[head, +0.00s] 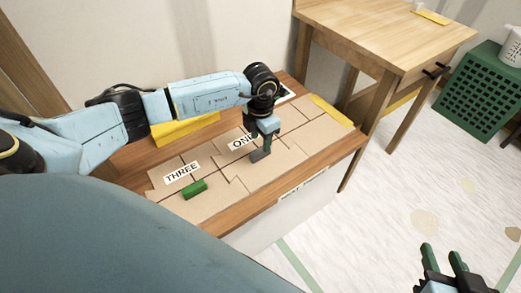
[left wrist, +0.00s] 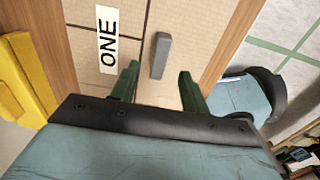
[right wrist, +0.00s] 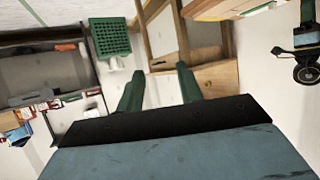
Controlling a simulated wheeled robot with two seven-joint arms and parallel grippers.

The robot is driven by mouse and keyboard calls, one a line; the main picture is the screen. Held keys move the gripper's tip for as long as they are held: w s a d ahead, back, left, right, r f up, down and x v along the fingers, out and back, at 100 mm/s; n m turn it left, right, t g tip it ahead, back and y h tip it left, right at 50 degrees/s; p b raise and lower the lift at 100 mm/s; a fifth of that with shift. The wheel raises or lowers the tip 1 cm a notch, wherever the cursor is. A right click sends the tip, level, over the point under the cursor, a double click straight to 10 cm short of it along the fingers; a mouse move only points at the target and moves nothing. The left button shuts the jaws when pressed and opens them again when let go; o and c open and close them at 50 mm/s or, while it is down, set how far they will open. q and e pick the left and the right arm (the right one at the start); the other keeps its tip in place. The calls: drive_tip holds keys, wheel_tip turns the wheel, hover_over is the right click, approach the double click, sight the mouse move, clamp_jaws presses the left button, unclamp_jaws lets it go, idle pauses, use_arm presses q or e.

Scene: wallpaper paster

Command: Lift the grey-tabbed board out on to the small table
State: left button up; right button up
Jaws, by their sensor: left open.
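The grey tab (head: 258,156) stands up from a tan board (head: 275,168) lying among other tan boards on a low wooden bench. In the left wrist view the grey tab (left wrist: 160,56) shows between and just beyond the fingertips. My left gripper (head: 266,140) is over the board beside the "ONE" label; its fingers (left wrist: 157,76) are open, with a gap to the tab on both sides. Contact cannot be told. A small wooden table (head: 375,28) with a drawer stands at the back right. My right gripper (head: 442,255) is open and empty over the floor.
A green tab (head: 195,189) stands on a board near the "THREE" label (head: 182,172). Yellow pieces (head: 185,130) lie at the bench's back and right end. The table top is mostly clear, with a yellow strip (head: 432,17). A green crate (head: 482,92) stands right of it.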

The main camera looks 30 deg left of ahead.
sight(261, 150)
use_arm(q)
wheel_tip(261, 150, down, 4)
drive_tip(key=shift+f+b, duration=0.25)
drive_tip(key=shift+b, duration=0.55)
drive_tip(key=shift+f, duration=0.15)
use_arm(e)
wheel_tip(261, 150, up, 8)
drive_tip(key=w+a+t+y, duration=0.2)
drive_tip(key=t, duration=0.3)
drive_tip(key=shift+w+a+f, duration=0.1)
use_arm(q)
clamp_jaws()
